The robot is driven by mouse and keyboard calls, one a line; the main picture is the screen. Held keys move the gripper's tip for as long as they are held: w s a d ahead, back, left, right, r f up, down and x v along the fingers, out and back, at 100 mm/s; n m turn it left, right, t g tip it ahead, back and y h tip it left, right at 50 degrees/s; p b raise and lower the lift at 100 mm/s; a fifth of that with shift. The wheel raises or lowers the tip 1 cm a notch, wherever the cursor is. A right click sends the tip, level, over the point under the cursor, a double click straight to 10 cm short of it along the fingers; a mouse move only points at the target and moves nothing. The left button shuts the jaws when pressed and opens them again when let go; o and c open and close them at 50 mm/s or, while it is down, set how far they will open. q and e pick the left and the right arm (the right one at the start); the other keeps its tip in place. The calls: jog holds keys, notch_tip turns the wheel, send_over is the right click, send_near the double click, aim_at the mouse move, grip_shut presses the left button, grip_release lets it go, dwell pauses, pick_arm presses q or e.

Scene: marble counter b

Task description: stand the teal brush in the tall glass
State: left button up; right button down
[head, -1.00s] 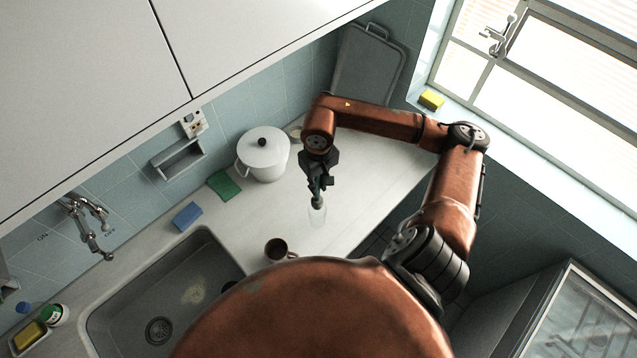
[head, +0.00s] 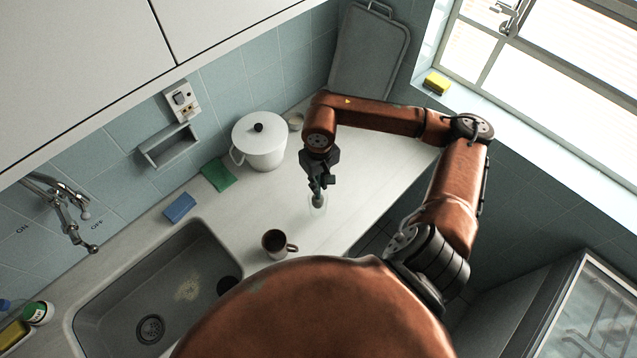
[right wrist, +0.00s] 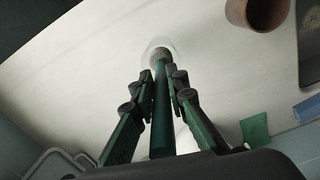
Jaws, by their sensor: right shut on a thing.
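My right gripper (head: 317,186) is shut on the teal brush (right wrist: 160,108), which points down between the fingers, head end away from the palm. The brush's head end (head: 318,201) also shows below the fingers in the head view. The tall glass (head: 312,210) is clear and faint on the counter under the gripper. In the right wrist view the glass rim (right wrist: 153,44) shows around the brush's far end. The brush end overlaps the glass in both views; how deep it sits inside is hard to tell. My left gripper is out of view.
A brown mug (head: 274,242) stands on the counter (head: 345,222) near the glass, by the sink (head: 125,292). A white lidded pot (head: 262,150), green cloth (head: 217,175) and blue sponge (head: 180,207) lie toward the wall. A tray (head: 370,55) leans in the corner.

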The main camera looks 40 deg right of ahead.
jog(key=shift+f, duration=0.25)
jog(key=c, duration=1.8)
grip_release()
notch_tip(320, 180, up, 12)
jog(key=shift+s+r, duration=0.1)
